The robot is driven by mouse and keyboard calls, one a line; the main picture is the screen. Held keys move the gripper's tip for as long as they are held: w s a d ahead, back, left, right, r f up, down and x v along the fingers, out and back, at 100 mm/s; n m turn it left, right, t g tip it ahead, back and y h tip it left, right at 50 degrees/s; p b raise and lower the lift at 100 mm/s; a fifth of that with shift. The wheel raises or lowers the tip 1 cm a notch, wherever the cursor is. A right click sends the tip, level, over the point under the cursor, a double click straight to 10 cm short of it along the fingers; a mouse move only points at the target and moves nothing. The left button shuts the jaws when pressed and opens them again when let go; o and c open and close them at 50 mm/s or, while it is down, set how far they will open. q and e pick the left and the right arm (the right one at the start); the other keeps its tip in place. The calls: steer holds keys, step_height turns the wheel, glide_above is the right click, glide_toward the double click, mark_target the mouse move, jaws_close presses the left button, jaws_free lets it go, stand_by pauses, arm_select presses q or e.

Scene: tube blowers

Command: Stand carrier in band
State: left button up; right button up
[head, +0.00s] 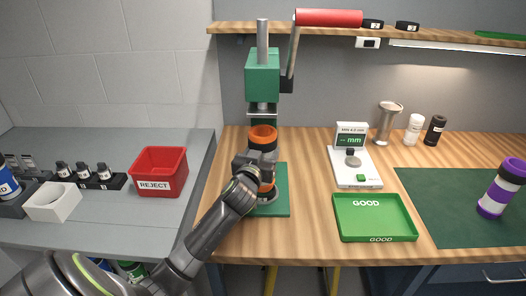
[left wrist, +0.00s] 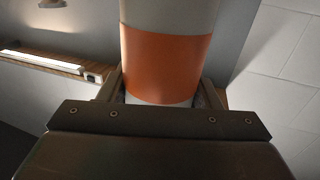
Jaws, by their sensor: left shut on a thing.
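An orange-banded carrier (head: 263,136) stands upright under the ram of the green press (head: 262,76), over its green base plate (head: 280,207). My left gripper (head: 258,165) is shut around its side. In the left wrist view the carrier's wide orange band (left wrist: 165,65) shows between the fingers, with a grey-white body above and below. The gripper and forearm hide part of its lower half. I cannot tell whether its bottom touches the base plate. My right gripper is in neither view.
A green GOOD tray (head: 345,228) and a white mm gauge (head: 360,180) stand right of the press. The red-handled lever (head: 328,18) reaches above.

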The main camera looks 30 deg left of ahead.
arm_select(q)
steer(key=shift+f+b, duration=0.65)
steer(key=shift+f, duration=0.15)
stand_by(0.6)
steer(key=o, duration=1.2)
steer(key=shift+c, duration=0.2)
steer(key=b+v, duration=0.2)
steer(key=v, duration=1.5)
steer(key=shift+s+d+b, duration=0.15)
steer(key=shift+s+b, duration=0.05)
steer(key=shift+b, duration=0.15)
